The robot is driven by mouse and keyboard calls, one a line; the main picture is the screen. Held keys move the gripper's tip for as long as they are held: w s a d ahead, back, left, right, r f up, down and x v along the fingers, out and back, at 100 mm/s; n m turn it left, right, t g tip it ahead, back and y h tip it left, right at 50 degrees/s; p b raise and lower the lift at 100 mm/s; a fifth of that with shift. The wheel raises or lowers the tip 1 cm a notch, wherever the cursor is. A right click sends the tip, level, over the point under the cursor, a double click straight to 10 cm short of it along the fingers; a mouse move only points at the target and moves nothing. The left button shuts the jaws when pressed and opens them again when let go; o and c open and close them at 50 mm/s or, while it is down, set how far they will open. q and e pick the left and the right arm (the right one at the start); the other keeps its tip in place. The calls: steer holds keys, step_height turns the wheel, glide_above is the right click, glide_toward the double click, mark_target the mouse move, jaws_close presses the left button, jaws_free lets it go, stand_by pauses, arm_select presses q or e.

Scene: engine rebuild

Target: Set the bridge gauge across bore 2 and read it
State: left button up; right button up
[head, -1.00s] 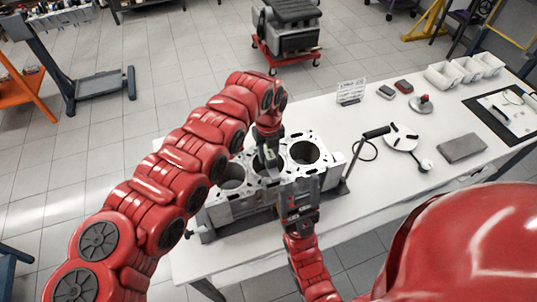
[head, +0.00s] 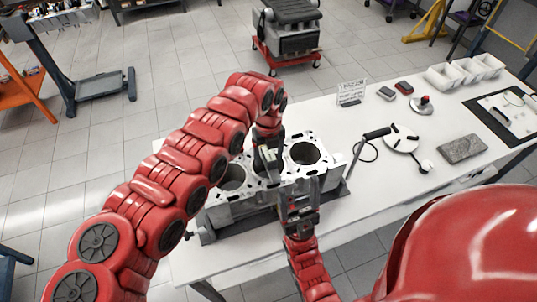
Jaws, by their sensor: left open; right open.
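The grey engine block (head: 225,212) stands on the white bench, with a row of bores in its top deck. The right bore (head: 305,153) and left bore (head: 231,177) are in plain view. The middle bore is mostly hidden by my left gripper (head: 267,160), which points down over it, open. A small pale piece shows by its fingers; I cannot tell whether it is the bridge gauge or part of the gripper. My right gripper (head: 299,197) is open at the block's near side, its fingers pointing up toward the deck. I cannot make out the bridge gauge for certain.
Right of the block lie a black-handled tool (head: 376,133), a round pale plate (head: 402,139) and a grey slab (head: 462,149). White bins (head: 465,72), a small sign (head: 351,92) and a black-edged board (head: 505,112) are farther back. The bench front right of the block is clear.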

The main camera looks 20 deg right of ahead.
mark_target(269, 153)
arm_select(q)
step_height(269, 153, up, 17)
steer(key=p, duration=0.3)
steer(key=shift+r, duration=0.2)
steer(key=shift+s, duration=0.1)
